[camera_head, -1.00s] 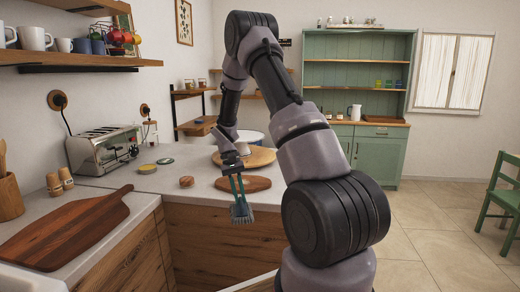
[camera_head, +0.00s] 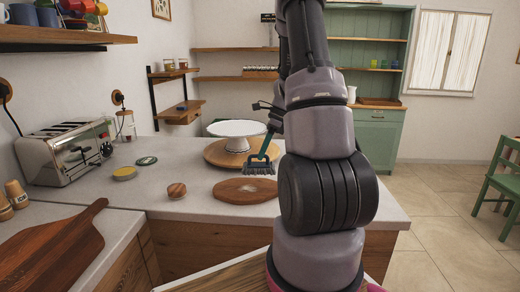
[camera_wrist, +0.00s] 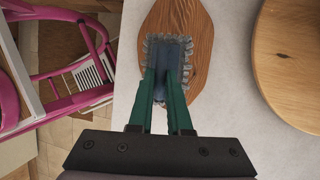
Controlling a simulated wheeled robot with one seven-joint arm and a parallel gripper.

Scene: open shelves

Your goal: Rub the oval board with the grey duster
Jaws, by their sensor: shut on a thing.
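My gripper (camera_head: 266,147) has teal fingers and is shut on the grey duster (camera_head: 258,168). In the wrist view the duster (camera_wrist: 170,50) shows a blue-grey back with grey bristles around it, between my fingertips (camera_wrist: 164,82), and overlaps the board. In the head view its bristles point down, by the board's far edge. I cannot tell whether they touch the board.
A round wooden board (camera_head: 215,155) with a white cake stand (camera_head: 236,130) stands just behind. A small round wooden item (camera_head: 177,190) lies left of the oval board. A toaster (camera_head: 68,155) and a paddle board (camera_head: 50,245) are further left. A pink-framed item (camera_wrist: 70,70) is below the counter edge.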

